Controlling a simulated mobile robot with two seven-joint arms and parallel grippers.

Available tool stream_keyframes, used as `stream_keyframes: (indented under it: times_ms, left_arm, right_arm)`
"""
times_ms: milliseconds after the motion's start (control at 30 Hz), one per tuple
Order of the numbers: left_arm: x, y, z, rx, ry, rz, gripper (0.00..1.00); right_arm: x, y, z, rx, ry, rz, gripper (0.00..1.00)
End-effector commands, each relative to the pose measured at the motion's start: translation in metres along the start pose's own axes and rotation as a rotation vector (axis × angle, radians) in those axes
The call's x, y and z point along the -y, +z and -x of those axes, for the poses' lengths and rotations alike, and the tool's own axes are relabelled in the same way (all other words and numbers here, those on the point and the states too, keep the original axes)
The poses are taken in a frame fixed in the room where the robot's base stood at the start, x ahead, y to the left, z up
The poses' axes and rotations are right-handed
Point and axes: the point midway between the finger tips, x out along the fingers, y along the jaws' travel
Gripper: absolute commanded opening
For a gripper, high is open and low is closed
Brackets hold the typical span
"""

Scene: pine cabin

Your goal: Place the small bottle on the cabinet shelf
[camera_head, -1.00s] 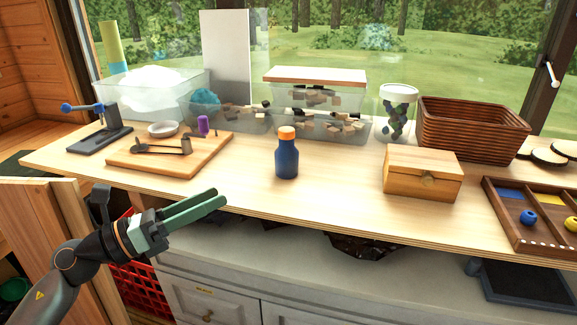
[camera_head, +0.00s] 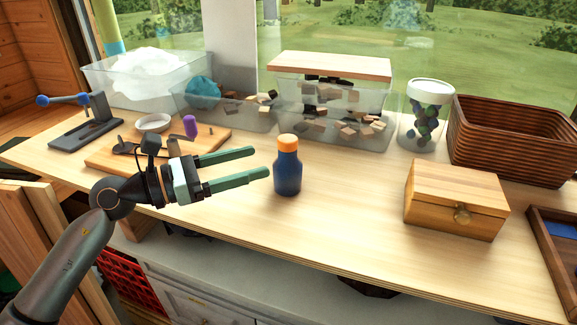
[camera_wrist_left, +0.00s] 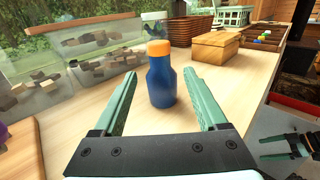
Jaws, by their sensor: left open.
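The small bottle (camera_head: 287,170) is dark blue with an orange cap and stands upright on the wooden worktop. In the left wrist view the bottle (camera_wrist_left: 161,78) stands just ahead of my fingertips, roughly between their lines. My left gripper (camera_head: 262,163) is open and empty, to the left of the bottle in the head view, with its fingers pointing at it. The fingers appear apart from the bottle. White cabinet drawers (camera_head: 190,306) show below the worktop, with a pale surface above them partly hidden under the worktop. At the right of the left wrist view another gripper (camera_wrist_left: 300,146) shows, its opening unclear.
A wooden box (camera_head: 455,200) stands right of the bottle, with a brown basket (camera_head: 510,138) behind it. A jar (camera_head: 425,115) and clear bins (camera_head: 340,130) line the back. A cutting board (camera_head: 105,158) with small items lies left, behind my left arm.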

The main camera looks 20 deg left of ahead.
Motion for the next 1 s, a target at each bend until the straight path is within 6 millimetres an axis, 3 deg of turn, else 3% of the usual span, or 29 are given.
stream_keyframes:
  times_ms: [100,367,700,1000]
  left_arm:
    - [0.0,0.004,-0.018,0.003,-0.001,0.001,0.75]
    - [0.001,0.002,-0.037,0.001,-0.001,0.0,0.75]
    - [0.0,0.003,-0.082,0.002,-0.001,0.001,0.75]
    - [0.001,0.0,-0.086,-0.001,0.0,-0.001,0.73]
  right_arm:
    - [-0.001,-0.005,0.006,-0.001,0.004,-0.001,0.97]
    - [-0.001,-0.009,0.01,-0.001,0.004,-0.001,0.97]
    - [0.0,-0.022,0.022,-0.001,0.003,-0.001,0.97]
    - [0.0,-0.022,0.021,-0.001,0.003,-0.001,0.97]
